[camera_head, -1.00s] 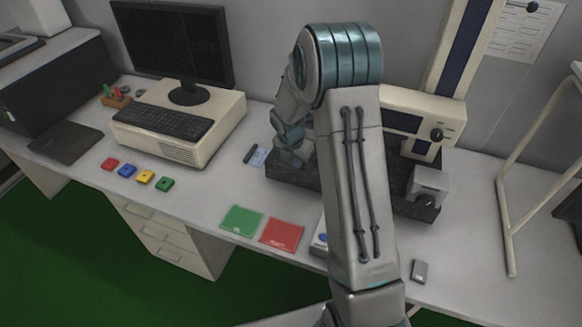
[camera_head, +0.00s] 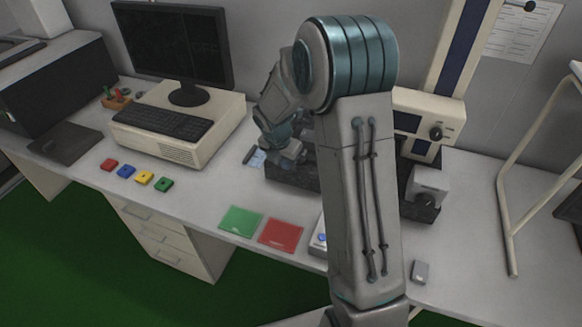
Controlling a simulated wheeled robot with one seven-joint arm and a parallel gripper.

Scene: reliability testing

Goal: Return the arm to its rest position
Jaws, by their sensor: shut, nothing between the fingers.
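My arm rises from the bottom of the head view, bends at a large teal-banded joint and folds down on its far side. My gripper (camera_head: 290,158) is at the lower end of the folded part, small and partly obscured, near the left end of the dark base of the testing machine (camera_head: 292,175). Its fingers look closed with nothing seen between them. I cannot tell whether it touches the base.
The white desk holds a green mat (camera_head: 241,221), a red mat (camera_head: 281,235), several small coloured blocks (camera_head: 126,171), a keyboard (camera_head: 162,121) and a monitor (camera_head: 178,45). A beige frame (camera_head: 507,205) stands at right. A small grey object (camera_head: 420,271) lies near the front edge.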

